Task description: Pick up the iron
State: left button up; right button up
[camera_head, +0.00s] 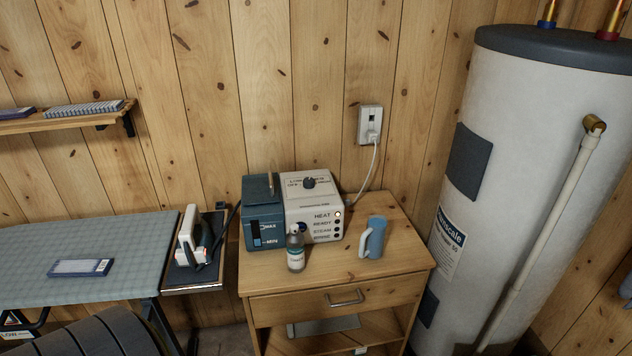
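The iron (191,237) is white with a dark cord. It sits on a dark rest plate (212,262) at the right end of the ironing board (95,240). Its cord runs toward the blue and white steam station (292,212) on the wooden cabinet. Neither of my grippers shows in the head view.
The cabinet (350,276) also holds a small spray bottle (295,251) and a blue mug (373,237). A flat blue-white box (81,268) lies on the board. A large white water heater (515,150) stands at right. A wall shelf (62,120) is at upper left.

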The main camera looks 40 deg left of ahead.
aim_at(196, 230)
jog(key=u, duration=2.1)
